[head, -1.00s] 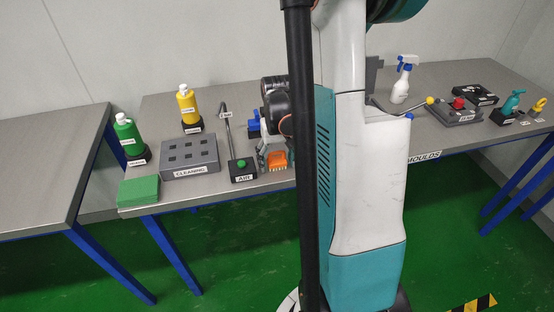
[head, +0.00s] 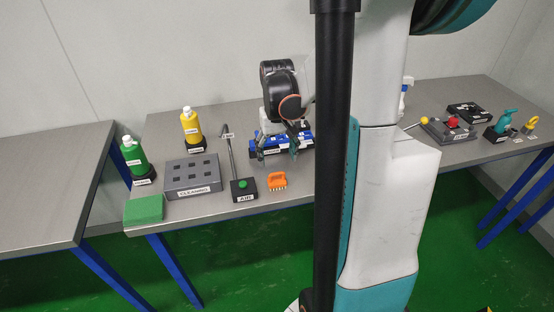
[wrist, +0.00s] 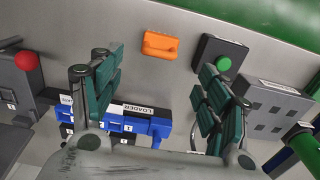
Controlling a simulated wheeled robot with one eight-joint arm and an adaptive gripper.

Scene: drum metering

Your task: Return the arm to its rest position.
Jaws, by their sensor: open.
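An orange brush (head: 277,182) lies on the table near the front edge, apart from the fingers. The orange brush also shows beyond the fingertips in the wrist view (wrist: 160,44). My arm's column hides part of the table in the head view.
A grey cleaning block (head: 192,174), air station (head: 243,188), green sponge (head: 144,210), green bottle (head: 133,157) and yellow bottle (head: 191,127) stand left of my gripper. Bare table (head: 225,211) shows along the front edge.

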